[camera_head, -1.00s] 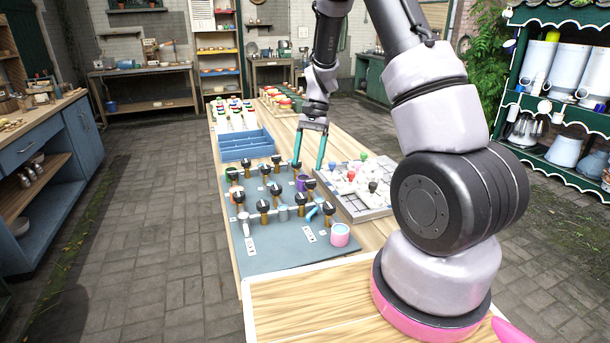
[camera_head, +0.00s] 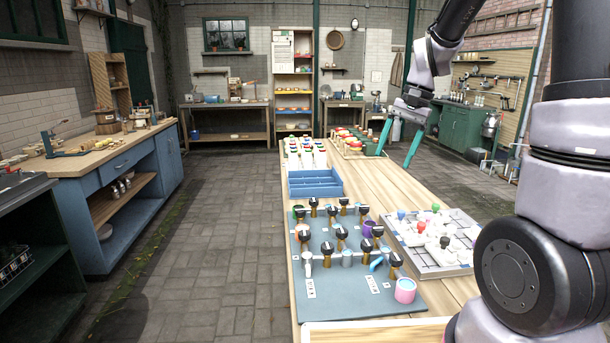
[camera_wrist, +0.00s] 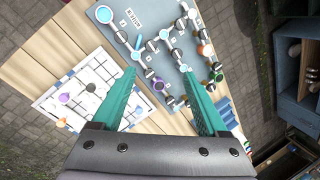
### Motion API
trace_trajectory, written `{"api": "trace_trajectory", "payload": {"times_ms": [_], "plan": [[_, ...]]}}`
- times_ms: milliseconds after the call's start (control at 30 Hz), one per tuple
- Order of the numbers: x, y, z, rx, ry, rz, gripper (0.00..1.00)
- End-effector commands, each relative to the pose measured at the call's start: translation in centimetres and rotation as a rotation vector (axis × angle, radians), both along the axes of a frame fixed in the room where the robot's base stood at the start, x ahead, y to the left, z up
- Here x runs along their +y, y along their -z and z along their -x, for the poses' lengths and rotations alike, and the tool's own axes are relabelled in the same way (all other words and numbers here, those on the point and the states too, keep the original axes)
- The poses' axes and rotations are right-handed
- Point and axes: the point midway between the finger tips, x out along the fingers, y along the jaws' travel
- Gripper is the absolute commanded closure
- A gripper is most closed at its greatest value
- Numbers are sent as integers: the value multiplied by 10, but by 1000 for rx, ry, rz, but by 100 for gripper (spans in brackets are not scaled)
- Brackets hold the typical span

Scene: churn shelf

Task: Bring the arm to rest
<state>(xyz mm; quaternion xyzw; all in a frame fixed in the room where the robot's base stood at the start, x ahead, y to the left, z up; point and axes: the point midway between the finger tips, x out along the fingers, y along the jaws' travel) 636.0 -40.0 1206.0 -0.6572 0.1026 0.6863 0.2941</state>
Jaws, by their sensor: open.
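My gripper (camera_head: 398,140) is open and empty, with two teal fingers pointing down. It hangs in the air above the right side of the long wooden table (camera_head: 375,188), behind the white gridded tray in the head view. In the wrist view my gripper (camera_wrist: 165,78) shows its fingers spread apart with nothing between them. The table, with the tray and the grey mat, lies below and beyond the fingertips there. My arm comes in from the right of the head view.
A grey mat (camera_head: 340,300) holds several dark-knobbed pieces and a pink cup (camera_head: 405,290). Right of it is the gridded tray (camera_head: 432,271); behind it are a blue divided bin (camera_head: 315,190) and white bottles (camera_head: 303,157). A blue workbench (camera_head: 117,175) stands left, past open paving.

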Motion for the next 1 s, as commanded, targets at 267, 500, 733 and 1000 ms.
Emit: {"api": "trace_trajectory", "payload": {"times_ms": [267, 500, 733, 1000], "plan": [[-9, -79, 72, -276, -59, 34, 23], [-14, -112, 133, -492, -100, 99, 23], [-17, -121, 163, -603, -120, 146, 23], [-17, -121, 167, -616, -122, 153, 23]]}}
